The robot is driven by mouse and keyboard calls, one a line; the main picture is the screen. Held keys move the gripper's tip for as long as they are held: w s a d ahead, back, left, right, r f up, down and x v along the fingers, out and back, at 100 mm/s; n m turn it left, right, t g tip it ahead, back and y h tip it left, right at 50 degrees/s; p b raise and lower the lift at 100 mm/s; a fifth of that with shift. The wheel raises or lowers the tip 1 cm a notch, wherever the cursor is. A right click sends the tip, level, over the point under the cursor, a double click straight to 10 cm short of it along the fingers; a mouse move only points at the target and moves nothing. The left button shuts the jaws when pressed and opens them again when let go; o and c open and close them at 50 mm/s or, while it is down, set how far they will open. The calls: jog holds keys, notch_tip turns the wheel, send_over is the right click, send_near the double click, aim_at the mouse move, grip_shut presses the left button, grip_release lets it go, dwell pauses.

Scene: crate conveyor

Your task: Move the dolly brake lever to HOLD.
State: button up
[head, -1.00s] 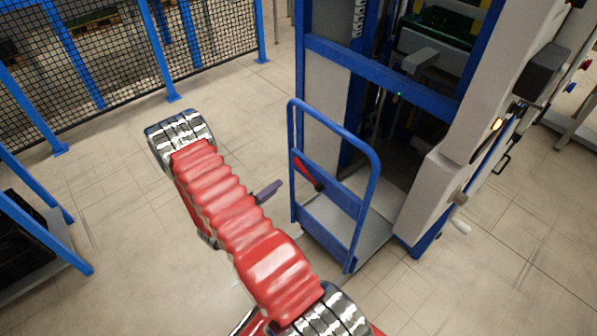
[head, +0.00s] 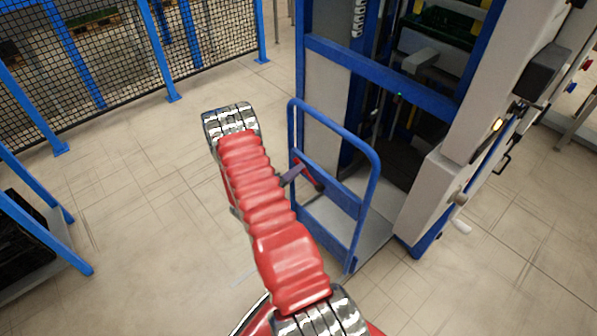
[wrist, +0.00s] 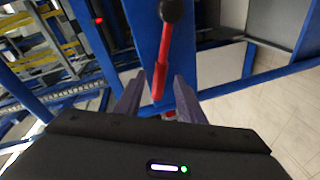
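The dolly (head: 372,165) is a blue-framed cart with a tall tubular handle, in the middle of the head view. Its red brake lever (head: 310,174) is on the handle's cross panel. In the wrist view the red lever (wrist: 163,55) stands nearly upright before a blue panel, with a black knob (wrist: 171,10) at the top. My gripper (head: 296,172) is at the lever. In the wrist view my gripper (wrist: 157,77) is open, its two purple-grey fingers on either side of the lever's lower part. I cannot tell whether they touch it. No HOLD marking is readable.
A blue and white lift frame (head: 385,66) stands right behind the dolly. A mesh fence (head: 100,62) runs along the back left. A blue-framed stand (head: 45,235) is at the left edge. The floor (head: 120,190) between them is clear.

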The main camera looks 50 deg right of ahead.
jog(key=shift+d+f, duration=0.1)
jog(key=shift+d, duration=0.5)
jog(key=shift+c, duration=0.6)
grip_shut()
